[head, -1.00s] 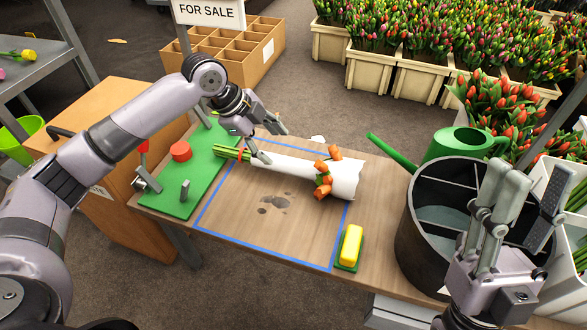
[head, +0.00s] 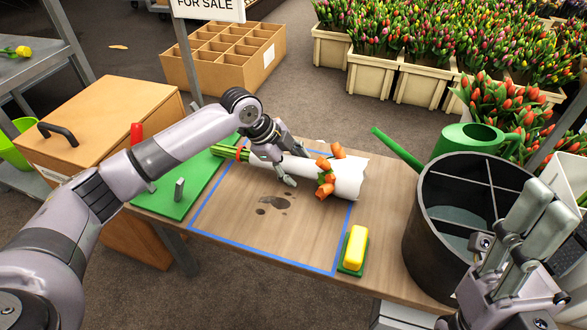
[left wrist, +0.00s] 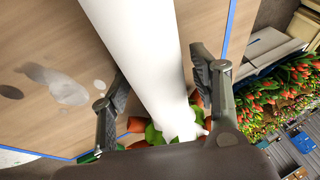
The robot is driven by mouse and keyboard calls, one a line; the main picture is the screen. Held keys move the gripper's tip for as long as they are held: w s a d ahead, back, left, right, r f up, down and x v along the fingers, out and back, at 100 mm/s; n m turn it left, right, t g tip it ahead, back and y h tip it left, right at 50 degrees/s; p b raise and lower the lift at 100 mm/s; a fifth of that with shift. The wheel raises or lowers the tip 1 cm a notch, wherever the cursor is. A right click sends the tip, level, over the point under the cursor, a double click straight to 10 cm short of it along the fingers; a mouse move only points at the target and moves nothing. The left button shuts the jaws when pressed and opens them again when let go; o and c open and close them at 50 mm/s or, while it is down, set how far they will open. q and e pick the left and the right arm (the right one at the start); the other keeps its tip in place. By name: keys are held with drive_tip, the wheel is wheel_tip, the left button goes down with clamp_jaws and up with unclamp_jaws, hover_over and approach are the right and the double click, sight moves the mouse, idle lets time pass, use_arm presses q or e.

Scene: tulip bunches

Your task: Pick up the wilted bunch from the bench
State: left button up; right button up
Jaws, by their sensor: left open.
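The bunch (head: 348,180) lies on its side on the bench (head: 290,240), in white paper, its orange heads drooping to the right and green stems to the left. My left gripper (head: 296,167) is open at the middle of the white wrap. In the left wrist view the wrap (left wrist: 140,60) runs between the two open fingers (left wrist: 160,75), one on each side; I cannot tell whether they touch it. The orange heads show beyond, partly hidden by the gripper. My right gripper (head: 545,215) is up at the right, fingers pointing up, overlapping the dark bucket in view.
Blue tape outlines an area of bench with a wet stain (head: 275,203). A yellow block (head: 355,247) sits at the front right. A dark divided bucket (head: 428,235) and a green watering can (head: 460,142) stand at the right. A green mat (head: 178,208) lies at the left.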

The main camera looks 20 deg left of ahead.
use_arm(q)
drive_tip(key=shift+r, duration=0.1)
clamp_jaws()
idle(0.7)
